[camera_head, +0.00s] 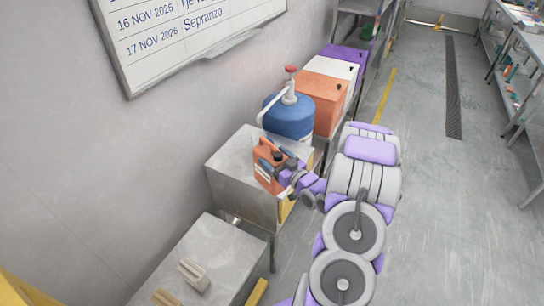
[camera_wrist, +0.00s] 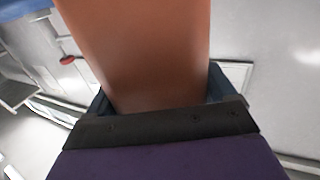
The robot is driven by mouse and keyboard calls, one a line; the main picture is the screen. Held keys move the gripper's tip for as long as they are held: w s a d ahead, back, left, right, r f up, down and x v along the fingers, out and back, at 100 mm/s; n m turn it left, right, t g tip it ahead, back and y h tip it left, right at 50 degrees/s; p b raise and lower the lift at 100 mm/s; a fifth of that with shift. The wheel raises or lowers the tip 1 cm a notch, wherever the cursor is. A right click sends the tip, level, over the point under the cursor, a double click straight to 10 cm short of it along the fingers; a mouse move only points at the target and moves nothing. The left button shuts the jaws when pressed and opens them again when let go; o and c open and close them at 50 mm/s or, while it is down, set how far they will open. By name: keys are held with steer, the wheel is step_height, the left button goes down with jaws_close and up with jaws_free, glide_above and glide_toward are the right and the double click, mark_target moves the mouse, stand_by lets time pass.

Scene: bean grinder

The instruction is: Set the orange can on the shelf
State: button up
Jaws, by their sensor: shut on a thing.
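The orange can (camera_head: 264,172) is a jerrycan-like container with a dark cap and a pale label. It is in front of a grey metal box-shaped stand in the head view. My gripper (camera_head: 283,165) is shut on the can. In the wrist view the orange can (camera_wrist: 145,50) fills the upper middle between my gripper's dark fingers (camera_wrist: 155,105). A grey metal shelf surface (camera_head: 238,150) lies just behind and left of the can. I cannot tell whether the can touches it.
A blue tank with a red-topped pump (camera_head: 290,118) stands just beyond the can. Orange (camera_head: 322,105), white (camera_head: 333,68) and purple boxes line the wall farther back. A lower grey table (camera_head: 215,250) with brushes (camera_head: 193,275) is at the front.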

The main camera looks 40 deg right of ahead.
steer(key=w+d+f+b, duration=0.2)
steer(key=w+d+f, duration=0.2)
steer(key=w+d, duration=0.1)
steer(key=shift+w+d+f, duration=0.15)
steer(key=shift+w+f, duration=0.05)
steer(key=shift+w, duration=0.55)
steer(key=o, duration=1.8)
steer(key=shift+o, duration=0.2)
steer(key=shift+a, duration=0.2)
